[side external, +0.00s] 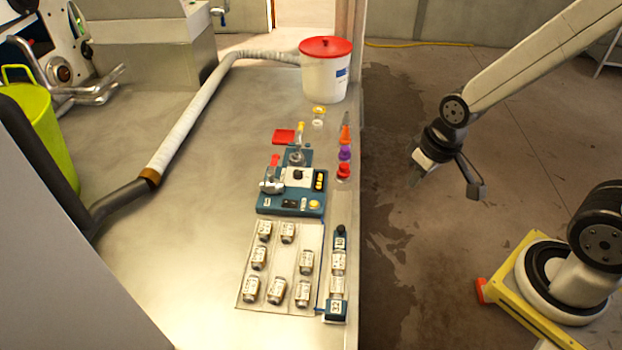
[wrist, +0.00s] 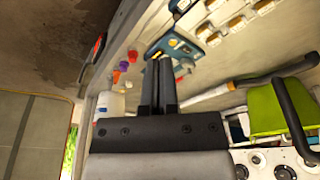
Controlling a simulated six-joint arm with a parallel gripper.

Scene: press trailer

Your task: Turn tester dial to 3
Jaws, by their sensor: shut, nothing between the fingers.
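The tester (side external: 292,204) is a blue unit with a white panel, standing on the bench near its right edge in the side view. A small dark dial (side external: 298,175) shows on the white panel; its setting is too small to read. My gripper (side external: 414,180) is off to the right of the bench, apart from the tester, and points down to the left. In the wrist view my gripper (wrist: 158,60) has its two dark fingers together with nothing between them. The tester (wrist: 187,49) is beyond the fingertips there, and the fingers hide part of it.
A tray (side external: 243,290) of several labelled cylinders lies in front of the tester. Orange, purple and red small pieces (side external: 345,153) line the bench edge. A white bucket (side external: 325,78) with a red lid stands behind. A hose (side external: 185,125) crosses the bench; its middle is clear.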

